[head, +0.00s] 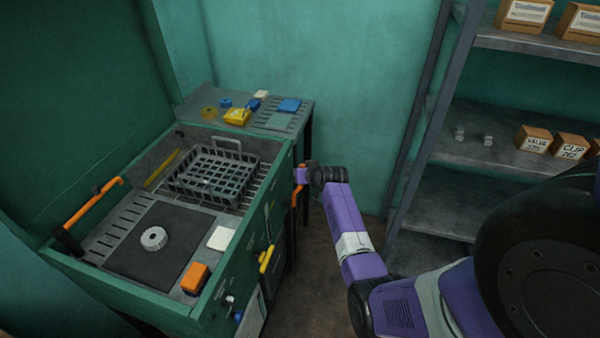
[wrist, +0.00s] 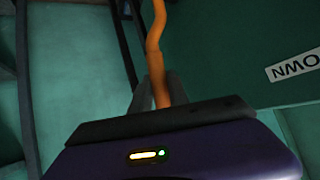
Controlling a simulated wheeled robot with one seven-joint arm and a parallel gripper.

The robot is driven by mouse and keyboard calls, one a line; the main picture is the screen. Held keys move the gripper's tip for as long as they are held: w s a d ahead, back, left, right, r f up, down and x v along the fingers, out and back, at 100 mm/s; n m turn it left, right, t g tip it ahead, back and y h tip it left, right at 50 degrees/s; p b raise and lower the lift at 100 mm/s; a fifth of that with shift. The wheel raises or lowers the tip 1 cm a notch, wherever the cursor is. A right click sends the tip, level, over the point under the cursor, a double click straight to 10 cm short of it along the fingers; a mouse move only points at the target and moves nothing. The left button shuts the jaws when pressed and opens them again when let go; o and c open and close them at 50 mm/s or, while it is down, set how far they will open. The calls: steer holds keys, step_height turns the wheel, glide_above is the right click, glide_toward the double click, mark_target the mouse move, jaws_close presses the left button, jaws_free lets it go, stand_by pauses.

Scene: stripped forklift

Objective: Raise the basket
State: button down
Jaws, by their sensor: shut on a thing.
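The basket (head: 222,172) is a dark wire basket with a raised loop handle. It sits in the open basin of the green machine (head: 178,318), towards the back. An orange lever (head: 295,196) is on the machine's right side; it also shows in the wrist view (wrist: 154,45), running up from between my fingers. My gripper (head: 301,176) is at this lever, to the right of the basket and apart from it. In the wrist view my gripper (wrist: 160,92) is shut on the orange lever. The lever's link to the basket is hidden.
A round toothed part (head: 153,238), a white block and an orange block (head: 195,278) lie on the machine's front. An orange bar (head: 92,203) is at its left. A side table (head: 285,118) holds small items. Shelves (head: 470,155) with boxes stand right.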

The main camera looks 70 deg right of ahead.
steer(key=shift+w+d+f+m+g+y+b, duration=0.1)
steer(key=shift+w+d+f+m+y+b, duration=0.15)
steer(key=shift+d+y, duration=0.35)
steer(key=shift+w+d+f+m+g+y+b, duration=0.15)
steer(key=shift+d+f+y+b, duration=0.15)
steer(key=shift+d+y, duration=0.35)
steer(key=shift+w+d+f+m+g+y+b, duration=0.1)
steer(key=shift+w+d+f+y+b, duration=0.1)
steer(key=shift+d+y+b, duration=0.4)
steer(key=shift+d, duration=0.2)
steer(key=c, duration=1.3)
jaws_free()
steer(key=shift+s+d+f, duration=0.1)
steer(key=shift+s, duration=0.1)
steer(key=shift+s, duration=0.1)
steer(key=shift+p+v, duration=0.35)
steer(key=shift+v, duration=3.5)
